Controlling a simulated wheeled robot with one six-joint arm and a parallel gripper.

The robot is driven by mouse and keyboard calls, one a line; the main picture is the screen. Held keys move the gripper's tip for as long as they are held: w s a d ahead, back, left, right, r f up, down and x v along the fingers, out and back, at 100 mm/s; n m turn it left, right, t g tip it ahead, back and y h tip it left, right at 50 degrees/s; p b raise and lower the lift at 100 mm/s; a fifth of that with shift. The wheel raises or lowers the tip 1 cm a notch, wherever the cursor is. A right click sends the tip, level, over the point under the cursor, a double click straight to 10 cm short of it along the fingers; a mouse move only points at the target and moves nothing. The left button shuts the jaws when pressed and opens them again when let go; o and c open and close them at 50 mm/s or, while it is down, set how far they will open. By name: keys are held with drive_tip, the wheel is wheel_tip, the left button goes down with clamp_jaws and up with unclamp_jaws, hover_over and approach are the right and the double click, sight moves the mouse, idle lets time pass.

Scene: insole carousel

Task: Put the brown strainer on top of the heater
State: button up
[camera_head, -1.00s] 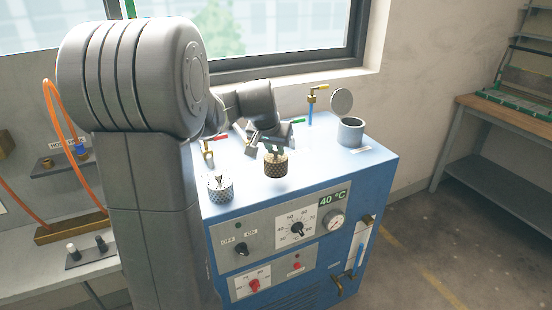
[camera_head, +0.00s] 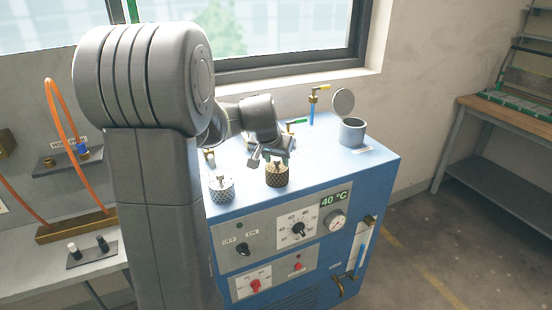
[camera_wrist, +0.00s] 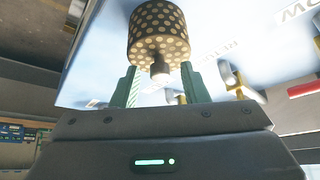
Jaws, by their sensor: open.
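The brown strainer (camera_head: 277,174), dotted with holes and fitted with a small knob, stands upright on top of the blue heater (camera_head: 375,170), near its front edge. In the wrist view the brown strainer (camera_wrist: 158,38) is just beyond my fingertips, its knob pointing toward my gripper (camera_wrist: 158,74). The two green fingers are apart, with a gap on each side of the knob. In the head view my gripper (camera_head: 261,160) is behind and slightly left of the strainer, partly hard to make out. My gripper is open and empty.
A silver strainer (camera_head: 221,188) stands left of the brown one on the heater. A grey pot (camera_head: 352,131) with a raised round lid (camera_head: 343,102) is at the back right. Valves with yellow (camera_head: 320,87) and green (camera_head: 298,121) handles stand at the back. The heater's right front top is clear.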

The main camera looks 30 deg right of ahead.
drive_tip(key=shift+a+r, duration=0.1)
drive_tip(key=shift+r, duration=0.35)
drive_tip(key=v, duration=1.1)
drive_tip(key=shift+s+r, duration=0.15)
drive_tip(key=shift+r, duration=0.05)
drive_tip(key=shift+a, duration=0.15)
idle(0.4)
